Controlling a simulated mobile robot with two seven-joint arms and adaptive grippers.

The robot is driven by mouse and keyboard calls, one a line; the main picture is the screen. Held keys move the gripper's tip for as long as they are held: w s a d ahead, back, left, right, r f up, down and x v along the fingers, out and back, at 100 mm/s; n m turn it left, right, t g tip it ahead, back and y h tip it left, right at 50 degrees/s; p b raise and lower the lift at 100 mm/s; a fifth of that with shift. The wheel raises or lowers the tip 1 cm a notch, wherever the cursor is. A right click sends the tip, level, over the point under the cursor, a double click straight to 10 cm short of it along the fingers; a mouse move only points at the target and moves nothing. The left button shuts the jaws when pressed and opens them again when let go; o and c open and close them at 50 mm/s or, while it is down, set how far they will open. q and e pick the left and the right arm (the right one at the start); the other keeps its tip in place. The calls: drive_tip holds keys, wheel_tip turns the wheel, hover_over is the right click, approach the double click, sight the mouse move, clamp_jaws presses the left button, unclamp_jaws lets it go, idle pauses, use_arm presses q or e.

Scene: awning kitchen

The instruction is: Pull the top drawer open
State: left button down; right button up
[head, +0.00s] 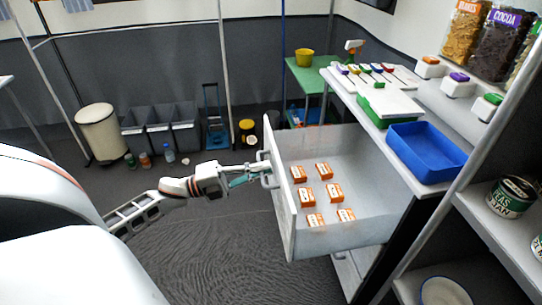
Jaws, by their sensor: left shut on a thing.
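The top drawer (370,225) of the counter is pulled well out, and its inside shows. Several small orange and white boxes (306,197) lie on the drawer's floor. The drawer front (282,200) faces left, with a grey handle (267,166) on its outer side. My left gripper (262,170) comes in from the left and is shut on the handle; the exact finger contact is small in the picture. My right gripper is not in view.
On the counter above the drawer are a blue tray (428,152), a green box with a white lid (388,106) and several coloured-handled utensils. Shelves with jars and cans (511,197) stand at the right. A white bin (101,132) and grey crates (160,130) stand behind. Floor left of the drawer is open.

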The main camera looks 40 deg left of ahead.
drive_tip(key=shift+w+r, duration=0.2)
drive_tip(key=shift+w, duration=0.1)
use_arm(q)
drive_tip(key=c, duration=2.2)
unclamp_jaws()
drive_tip(key=shift+s+a, duration=0.1)
drive_tip(key=v, duration=1.2)
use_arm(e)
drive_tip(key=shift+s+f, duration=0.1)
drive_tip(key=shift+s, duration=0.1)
